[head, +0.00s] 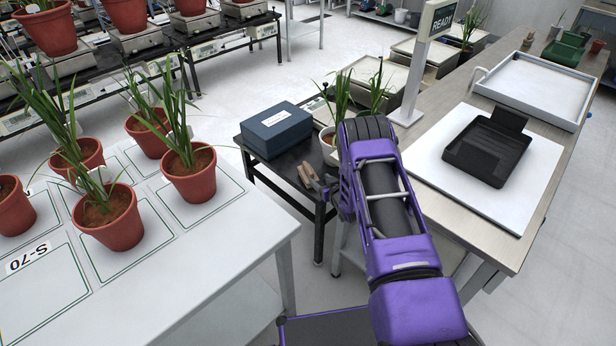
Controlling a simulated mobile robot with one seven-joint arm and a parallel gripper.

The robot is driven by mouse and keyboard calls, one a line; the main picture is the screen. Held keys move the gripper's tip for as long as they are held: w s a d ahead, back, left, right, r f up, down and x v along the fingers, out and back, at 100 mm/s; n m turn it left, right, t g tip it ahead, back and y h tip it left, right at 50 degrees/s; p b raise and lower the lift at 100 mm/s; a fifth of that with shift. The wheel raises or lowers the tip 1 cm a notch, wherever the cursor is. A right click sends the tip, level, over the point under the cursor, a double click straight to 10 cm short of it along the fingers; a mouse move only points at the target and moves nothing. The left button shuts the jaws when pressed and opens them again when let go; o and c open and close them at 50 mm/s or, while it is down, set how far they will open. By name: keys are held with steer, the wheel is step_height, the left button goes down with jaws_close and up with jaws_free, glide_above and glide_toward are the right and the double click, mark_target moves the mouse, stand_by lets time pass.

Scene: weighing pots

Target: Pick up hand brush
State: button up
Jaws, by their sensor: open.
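My purple arm reaches away to a low black table (268,170). My gripper (328,188) is at its end, over the table's near right edge, small and partly hidden by my arm. It is open. Brown, wood-coloured pieces (306,173) lie just left of the gripper, very close to it; they look like the handle of the hand brush, but are too small to be sure. I cannot tell whether the gripper touches them. No bristles can be made out.
Left is a white table (215,245) with red-potted plants (111,218). Right is a bench (520,250) with a black tray (486,150) on a white board and a READY sign (443,22).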

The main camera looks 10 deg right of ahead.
mark_target(311, 173)
steer(key=b+x, duration=0.1)
steer(key=x, duration=0.5)
steer(key=shift+w+f, duration=0.1)
steer(key=b+x, duration=0.1)
steer(key=x, duration=0.3)
steer(key=shift+f+b, duration=0.2)
steer(key=shift+b, duration=0.2)
steer(key=shift+w+a+f, duration=0.1)
steer(key=shift+w, duration=0.4)
jaws_close()
